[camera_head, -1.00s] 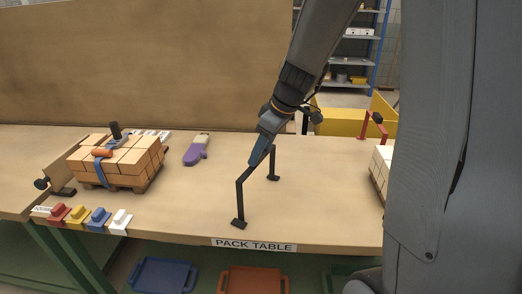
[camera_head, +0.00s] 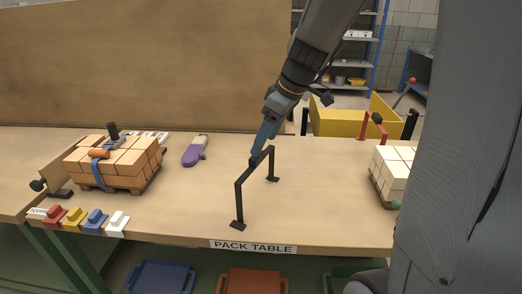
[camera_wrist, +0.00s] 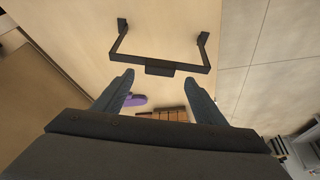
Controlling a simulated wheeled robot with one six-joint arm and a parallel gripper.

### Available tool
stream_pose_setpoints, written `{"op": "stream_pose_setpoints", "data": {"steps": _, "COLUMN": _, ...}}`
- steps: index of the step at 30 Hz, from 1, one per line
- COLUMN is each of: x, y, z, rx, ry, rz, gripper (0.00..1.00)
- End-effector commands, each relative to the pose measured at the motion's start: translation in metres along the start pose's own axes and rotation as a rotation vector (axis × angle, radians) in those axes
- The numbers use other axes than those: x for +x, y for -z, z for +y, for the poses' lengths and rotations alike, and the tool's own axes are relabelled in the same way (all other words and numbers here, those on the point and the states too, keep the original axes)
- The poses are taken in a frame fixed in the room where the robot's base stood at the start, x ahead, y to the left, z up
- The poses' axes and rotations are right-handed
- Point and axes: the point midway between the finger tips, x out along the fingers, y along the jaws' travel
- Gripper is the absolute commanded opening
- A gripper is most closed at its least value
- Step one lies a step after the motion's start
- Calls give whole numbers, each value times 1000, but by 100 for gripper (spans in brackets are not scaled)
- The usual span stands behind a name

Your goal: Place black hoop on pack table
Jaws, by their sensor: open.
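The black hoop (camera_head: 239,196) stands upright on its two feet on the pack table (camera_head: 190,215), near the labelled front edge. My gripper (camera_head: 256,158) is just above the hoop's top bar in the head view. In the wrist view the hoop (camera_wrist: 120,45) lies beyond my open fingers (camera_wrist: 160,82), with nothing between them. The hoop's bar has a small block at its middle. Whether the fingertips touch the bar cannot be told.
A pallet of orange bricks (camera_head: 128,160) stands at the left, a pallet of pale bricks (camera_head: 393,172) at the right. A purple mitt (camera_head: 194,155) lies behind. Coloured blocks (camera_head: 75,217) line the front left edge. A yellow bin (camera_head: 345,118) is at the back right.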

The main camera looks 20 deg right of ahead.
Motion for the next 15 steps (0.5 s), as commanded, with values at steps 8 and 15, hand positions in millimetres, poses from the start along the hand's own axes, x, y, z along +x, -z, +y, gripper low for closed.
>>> {"op": "stream_pose_setpoints", "data": {"steps": 8, "x": -51, "y": 0, "z": 1, "rx": -1, "ry": -4, "rz": 2, "gripper": 65}}
{"op": "stream_pose_setpoints", "data": {"steps": 15, "x": -68, "y": 0, "z": 0, "rx": 0, "ry": 0, "rz": 0, "gripper": 65}}
